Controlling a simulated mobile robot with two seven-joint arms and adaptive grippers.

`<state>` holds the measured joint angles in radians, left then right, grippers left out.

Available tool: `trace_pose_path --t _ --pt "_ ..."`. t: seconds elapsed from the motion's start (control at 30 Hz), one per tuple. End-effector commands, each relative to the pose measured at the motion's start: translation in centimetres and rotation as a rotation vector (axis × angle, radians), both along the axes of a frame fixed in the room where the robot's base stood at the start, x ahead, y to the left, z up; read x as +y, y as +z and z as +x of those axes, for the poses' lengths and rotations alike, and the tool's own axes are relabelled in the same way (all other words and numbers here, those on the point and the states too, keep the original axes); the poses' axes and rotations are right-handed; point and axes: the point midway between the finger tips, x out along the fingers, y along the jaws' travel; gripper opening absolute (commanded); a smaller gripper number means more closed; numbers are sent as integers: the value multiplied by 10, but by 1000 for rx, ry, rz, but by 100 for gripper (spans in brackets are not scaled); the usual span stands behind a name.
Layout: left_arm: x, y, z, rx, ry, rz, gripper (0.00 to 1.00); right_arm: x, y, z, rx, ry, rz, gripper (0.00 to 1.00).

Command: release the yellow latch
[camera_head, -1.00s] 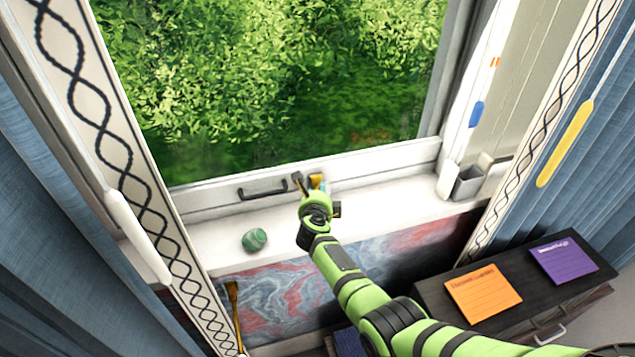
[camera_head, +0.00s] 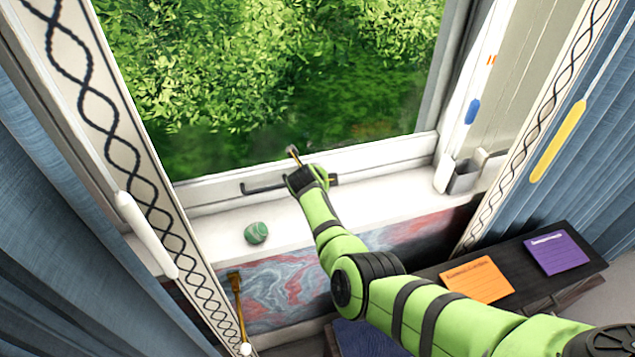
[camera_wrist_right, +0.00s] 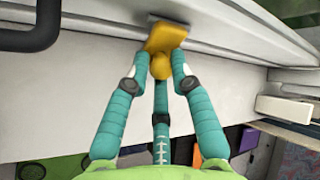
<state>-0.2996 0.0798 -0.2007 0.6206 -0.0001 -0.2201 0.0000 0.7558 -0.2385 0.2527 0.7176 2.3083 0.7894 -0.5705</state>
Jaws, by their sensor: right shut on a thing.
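The yellow latch (camera_wrist_right: 166,38) shows in the right wrist view, mounted low on the white window frame, with a rounded knob towards me. The teal fingers of my right gripper (camera_wrist_right: 158,68) are closed around this knob, two at its sides and one below. In the head view my right gripper (camera_head: 305,177) is at the lower window rail and hides most or all of the latch. A small brownish tip sticks up beyond the gripper there; I cannot tell what it is. My left gripper is not in view.
A dark bar handle (camera_head: 262,187) is on the rail just left of my gripper. A green striped ball (camera_head: 256,233) lies on the sill (camera_head: 215,234). Orange (camera_head: 477,279) and purple (camera_head: 557,253) notes lie on the dark cabinet.

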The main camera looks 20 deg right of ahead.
Motion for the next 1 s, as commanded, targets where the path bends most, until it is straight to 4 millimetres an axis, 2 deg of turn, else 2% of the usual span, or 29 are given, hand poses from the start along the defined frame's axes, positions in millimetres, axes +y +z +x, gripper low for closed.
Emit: trace_pose_path --t 0.3,0.33,0.37,0.4,0.77,1.0 --pt "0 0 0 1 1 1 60 -1 2 1 -3 -1 -2 0" --pt "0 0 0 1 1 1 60 -1 2 1 -3 -1 -2 28" --pt "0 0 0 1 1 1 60 -1 2 1 -3 -1 -2 40" --pt "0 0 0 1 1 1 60 -1 2 1 -3 -1 -2 46" --pt "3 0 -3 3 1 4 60 -1 -1 0 -8 -1 -2 46" --pt "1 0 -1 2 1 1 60 -2 -9 -2 -138 2 -8 46"
